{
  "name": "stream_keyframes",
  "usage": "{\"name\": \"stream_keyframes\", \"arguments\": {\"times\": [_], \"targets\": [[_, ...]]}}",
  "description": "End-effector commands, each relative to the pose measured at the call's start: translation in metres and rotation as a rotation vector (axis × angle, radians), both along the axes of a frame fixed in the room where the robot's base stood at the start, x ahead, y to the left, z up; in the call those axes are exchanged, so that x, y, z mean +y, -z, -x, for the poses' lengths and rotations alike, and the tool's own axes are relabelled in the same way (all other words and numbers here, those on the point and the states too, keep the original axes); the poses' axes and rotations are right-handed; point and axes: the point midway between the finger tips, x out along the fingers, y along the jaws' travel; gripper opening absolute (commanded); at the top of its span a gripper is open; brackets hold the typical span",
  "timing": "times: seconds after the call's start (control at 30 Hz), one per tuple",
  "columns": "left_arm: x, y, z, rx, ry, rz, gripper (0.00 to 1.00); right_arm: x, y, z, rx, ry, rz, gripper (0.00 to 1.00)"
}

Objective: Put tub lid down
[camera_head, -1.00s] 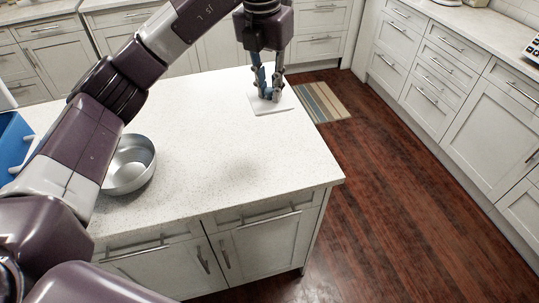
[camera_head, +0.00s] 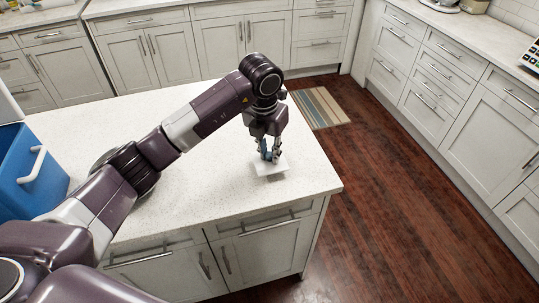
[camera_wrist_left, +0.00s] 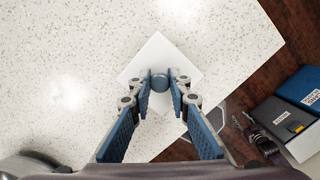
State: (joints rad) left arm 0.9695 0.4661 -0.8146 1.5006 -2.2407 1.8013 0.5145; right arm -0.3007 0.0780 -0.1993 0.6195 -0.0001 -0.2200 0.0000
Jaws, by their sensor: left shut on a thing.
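The tub lid (camera_head: 270,169) is a thin white square plate near the front right corner of the island counter. In the left wrist view the lid (camera_wrist_left: 155,53) shows with a round blue-grey knob (camera_wrist_left: 160,83) on top. My left gripper (camera_head: 268,156) points down over the lid, its blue fingers shut on the knob from both sides. The lid is at or just above the counter; I cannot tell whether it touches. My right gripper is not in view.
The white speckled counter (camera_head: 90,130) is clear around the lid, with its edges close on the right and front. A blue cooler box (camera_head: 30,180) with a white handle stands at the left. A striped rug (camera_head: 320,108) lies on the wooden floor.

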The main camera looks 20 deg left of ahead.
Motion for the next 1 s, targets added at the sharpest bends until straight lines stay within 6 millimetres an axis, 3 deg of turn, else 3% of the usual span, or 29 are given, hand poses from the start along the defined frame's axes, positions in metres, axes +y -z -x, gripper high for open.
{"name": "stream_keyframes", "arguments": {"times": [0.13,0.47,0.5,0.63,1.0], "targets": [[0.000,0.018,0.001,0.002,0.001,0.000,0.00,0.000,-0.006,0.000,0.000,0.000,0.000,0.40],[0.000,0.023,0.000,0.000,0.001,0.000,0.00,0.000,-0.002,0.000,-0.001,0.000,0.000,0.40],[0.000,0.023,0.000,0.000,0.001,0.000,0.18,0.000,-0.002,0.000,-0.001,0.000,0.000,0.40],[0.000,0.022,0.000,0.000,0.001,0.000,0.32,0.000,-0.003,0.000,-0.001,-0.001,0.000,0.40],[0.000,0.018,0.000,0.000,0.000,0.000,0.34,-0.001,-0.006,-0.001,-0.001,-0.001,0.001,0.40]]}}
